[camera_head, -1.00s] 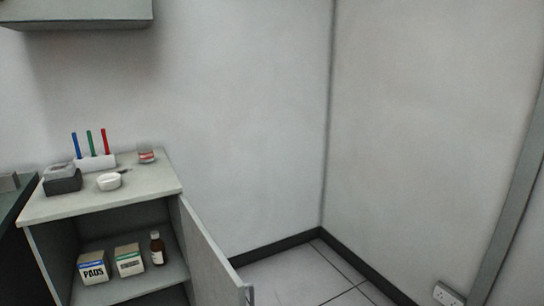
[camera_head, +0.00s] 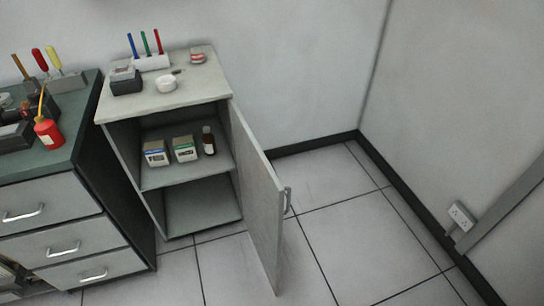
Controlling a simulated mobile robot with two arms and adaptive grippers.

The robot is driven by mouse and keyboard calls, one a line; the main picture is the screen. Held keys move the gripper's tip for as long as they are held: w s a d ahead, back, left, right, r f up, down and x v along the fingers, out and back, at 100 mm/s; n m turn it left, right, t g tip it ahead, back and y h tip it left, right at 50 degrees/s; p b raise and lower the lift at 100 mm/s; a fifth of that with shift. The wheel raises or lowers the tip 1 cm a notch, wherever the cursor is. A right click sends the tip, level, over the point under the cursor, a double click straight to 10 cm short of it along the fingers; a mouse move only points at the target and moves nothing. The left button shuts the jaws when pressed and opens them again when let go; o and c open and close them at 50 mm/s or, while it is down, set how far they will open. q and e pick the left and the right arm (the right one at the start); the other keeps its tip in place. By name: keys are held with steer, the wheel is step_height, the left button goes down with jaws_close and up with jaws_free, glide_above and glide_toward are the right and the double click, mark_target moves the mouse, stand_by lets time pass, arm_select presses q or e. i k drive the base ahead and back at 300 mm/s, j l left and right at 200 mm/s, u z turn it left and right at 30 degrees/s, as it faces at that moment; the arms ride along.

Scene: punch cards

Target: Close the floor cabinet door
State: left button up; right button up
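The floor cabinet (camera_head: 152,100) stands against the back wall, left of the middle of the head view. Its grey door (camera_head: 257,193) is hinged at the cabinet's right side and stands wide open, swung out toward me. A metal handle (camera_head: 288,200) sits on the door's right-facing side near its free edge. Inside, a shelf (camera_head: 160,181) holds two small boxes (camera_head: 184,149) and a brown bottle (camera_head: 208,141). The bottom compartment is empty as far as it shows. Neither of my grippers is in view.
A drawer unit (camera_head: 52,207) with a green top stands close on the cabinet's left. A red bottle (camera_head: 48,132) and tools lie on it. Pens in a holder (camera_head: 150,63) and small items stand on the cabinet top. The tiled floor (camera_head: 340,235) right of the door is clear.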

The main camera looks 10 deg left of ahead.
mark_target(263, 193)
steer(key=i+l+u, duration=0.25)
steer(key=u, duration=0.15)
steer(key=i+l+u, duration=0.55)
steer(key=l+u, duration=1)
steer(key=l, duration=0.3)
